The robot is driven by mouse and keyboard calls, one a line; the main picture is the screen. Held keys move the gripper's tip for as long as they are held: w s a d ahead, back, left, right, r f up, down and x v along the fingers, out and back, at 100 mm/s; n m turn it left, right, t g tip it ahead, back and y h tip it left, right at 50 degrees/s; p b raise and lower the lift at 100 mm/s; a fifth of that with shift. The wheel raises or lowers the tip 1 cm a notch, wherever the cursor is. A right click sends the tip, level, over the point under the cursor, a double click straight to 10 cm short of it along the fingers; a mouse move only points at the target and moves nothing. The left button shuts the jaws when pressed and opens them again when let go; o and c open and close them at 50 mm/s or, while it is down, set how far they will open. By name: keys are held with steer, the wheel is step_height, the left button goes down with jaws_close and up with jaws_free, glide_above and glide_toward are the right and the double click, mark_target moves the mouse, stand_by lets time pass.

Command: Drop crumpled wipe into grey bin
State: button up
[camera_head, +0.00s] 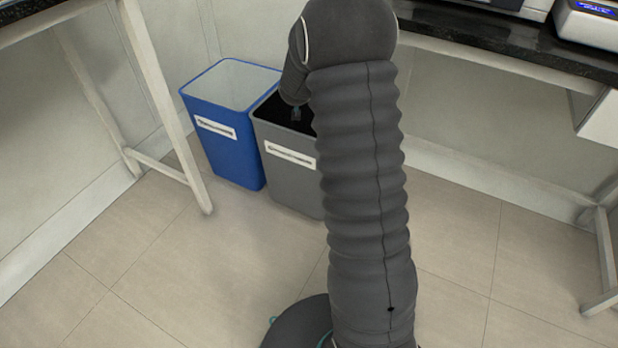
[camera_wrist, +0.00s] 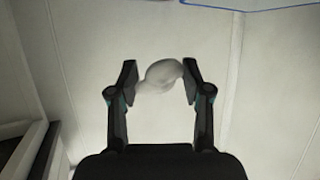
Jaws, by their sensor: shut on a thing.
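The crumpled wipe (camera_wrist: 162,72) is a pale grey-white wad in the wrist view. My gripper (camera_wrist: 158,82) is shut on it, with one finger pad on each side. The grey bin (camera_head: 287,183) stands on the floor in the head view, with a white label on its front and a dark inside. My arm covers the bin's right part. The end of my arm reaches over the bin's opening from above. The wipe cannot be made out in the head view.
A blue bin (camera_head: 229,155) stands against the grey bin's left side; its blue rim (camera_wrist: 255,8) seems to show in the wrist view. A bench leg (camera_head: 165,110) stands to the left. A dark countertop (camera_head: 480,38) overhangs at the right. The floor in front is clear.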

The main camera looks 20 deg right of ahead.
steer(key=w+d+f+b, duration=0.1)
steer(key=d+f+b, duration=0.3)
steer(key=f+b, duration=0.1)
steer(key=shift+w+d+f, duration=0.15)
steer(key=shift+w+f, duration=0.15)
steer(key=shift+f, duration=0.05)
stand_by(0.3)
steer(key=o, duration=0.8)
steer(key=v, duration=1.2)
steer(key=shift+a, duration=0.2)
